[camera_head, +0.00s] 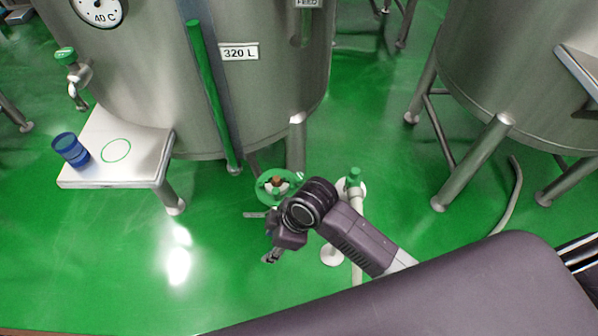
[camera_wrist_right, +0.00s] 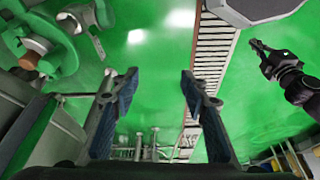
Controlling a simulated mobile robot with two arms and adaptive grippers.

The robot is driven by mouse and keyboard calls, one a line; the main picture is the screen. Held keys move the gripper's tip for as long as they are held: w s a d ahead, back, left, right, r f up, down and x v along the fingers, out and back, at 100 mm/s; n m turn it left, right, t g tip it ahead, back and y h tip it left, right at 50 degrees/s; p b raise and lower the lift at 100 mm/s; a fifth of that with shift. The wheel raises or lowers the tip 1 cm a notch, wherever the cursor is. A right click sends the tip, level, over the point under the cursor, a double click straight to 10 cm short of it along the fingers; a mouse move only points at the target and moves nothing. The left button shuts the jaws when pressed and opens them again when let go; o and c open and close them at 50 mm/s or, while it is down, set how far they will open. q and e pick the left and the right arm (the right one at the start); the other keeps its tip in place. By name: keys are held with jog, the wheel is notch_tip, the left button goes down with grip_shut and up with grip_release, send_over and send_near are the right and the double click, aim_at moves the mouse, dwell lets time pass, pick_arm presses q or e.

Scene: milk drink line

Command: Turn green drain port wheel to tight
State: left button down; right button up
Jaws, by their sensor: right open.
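The green drain port wheel (camera_head: 262,189) sits low under the 320 L tank, with a brownish hub in its middle. My right arm hides part of its lower right side. In the right wrist view the green wheel (camera_wrist_right: 64,60) is at the upper left, outside the space between the fingers. My right gripper (camera_head: 271,257) is just below the wheel in the head view. In the wrist view its fingers (camera_wrist_right: 160,88) are apart with nothing between them. A dark gripper, apparently my left one (camera_wrist_right: 262,48), shows at the upper right of the wrist view; its jaws are too small to judge.
The steel tank (camera_head: 262,105) stands above the wheel. A green-topped valve on a pale pipe (camera_head: 355,180) is right of the wheel. A steel side table (camera_head: 110,181) holds a blue cup (camera_head: 70,149). Another tank (camera_head: 520,85) stands at right. The green floor (camera_head: 215,255) at left is clear.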

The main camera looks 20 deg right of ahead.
jog(key=w+a+n+g, duration=0.1)
jog(key=w+n, duration=0.2)
jog(key=n, duration=0.1)
notch_tip(320, 180, up, 4)
jog(key=n+h, duration=0.4)
jog(key=n, duration=0.2)
send_over(299, 176)
jog(key=shift+s+a+g, duration=0.1)
jog(key=shift+s+g, duration=0.05)
jog(key=shift+g, duration=0.25)
notch_tip(299, 176, down, 8)
jog(key=shift+r, duration=0.25)
grip_shut()
